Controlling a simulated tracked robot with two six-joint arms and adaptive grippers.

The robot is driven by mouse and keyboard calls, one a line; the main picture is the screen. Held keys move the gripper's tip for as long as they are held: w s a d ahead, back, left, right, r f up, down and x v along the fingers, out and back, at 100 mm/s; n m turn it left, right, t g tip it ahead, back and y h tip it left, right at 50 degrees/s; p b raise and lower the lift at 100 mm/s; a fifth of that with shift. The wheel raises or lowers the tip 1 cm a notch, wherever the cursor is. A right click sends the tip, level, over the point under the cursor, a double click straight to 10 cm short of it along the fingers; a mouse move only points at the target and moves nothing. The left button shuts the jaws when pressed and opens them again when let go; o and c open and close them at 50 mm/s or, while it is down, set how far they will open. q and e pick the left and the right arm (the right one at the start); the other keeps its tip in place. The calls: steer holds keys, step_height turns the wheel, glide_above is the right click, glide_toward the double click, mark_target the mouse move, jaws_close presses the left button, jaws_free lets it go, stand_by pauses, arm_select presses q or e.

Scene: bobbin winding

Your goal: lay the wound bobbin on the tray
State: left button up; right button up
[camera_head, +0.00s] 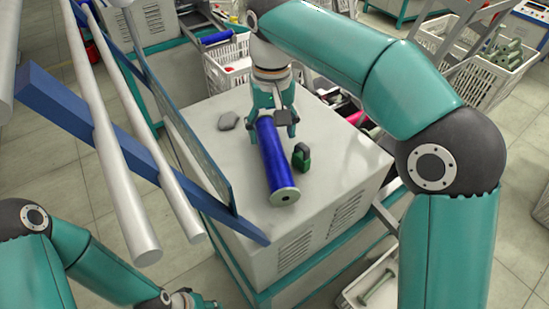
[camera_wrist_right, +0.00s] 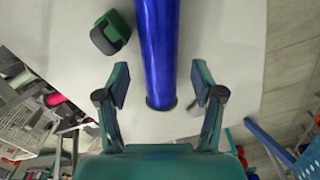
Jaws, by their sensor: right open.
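The blue wound bobbin (camera_head: 273,160) lies on its side on the flat white top (camera_head: 335,150) of a cabinet. Its pale end disc faces the front edge. My right gripper (camera_head: 271,130) is over the bobbin's far end, with one finger on each side. In the right wrist view the bobbin (camera_wrist_right: 159,45) ends between the spread fingers of the open gripper (camera_wrist_right: 160,82), with gaps on both sides. I cannot make out a separate tray. My left gripper (camera_head: 190,300) shows only partly at the bottom edge, and its jaws are unclear.
A small dark green object (camera_head: 301,157) stands close to the bobbin's right side. A grey lump (camera_head: 228,121) lies to its left. A blue frame with pale rollers (camera_head: 125,170) borders the left side. White baskets (camera_head: 228,68) stand behind. The front right of the top is clear.

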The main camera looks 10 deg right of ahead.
mark_target(274, 147)
steer(key=f, duration=0.4)
steer(key=s+f, duration=0.1)
steer(key=f, duration=0.1)
steer(key=shift+f+b, duration=0.2)
steer(key=shift+b, duration=0.1)
steer(key=shift+w+d+f, duration=0.25)
steer(key=shift+w, duration=0.05)
steer(key=shift+s+a+r, duration=0.15)
steer(key=shift+s+r, duration=0.05)
steer(key=c, duration=0.3)
steer(key=shift+w, duration=0.1)
steer(key=c, duration=0.9)
steer(key=shift+r, duration=0.15)
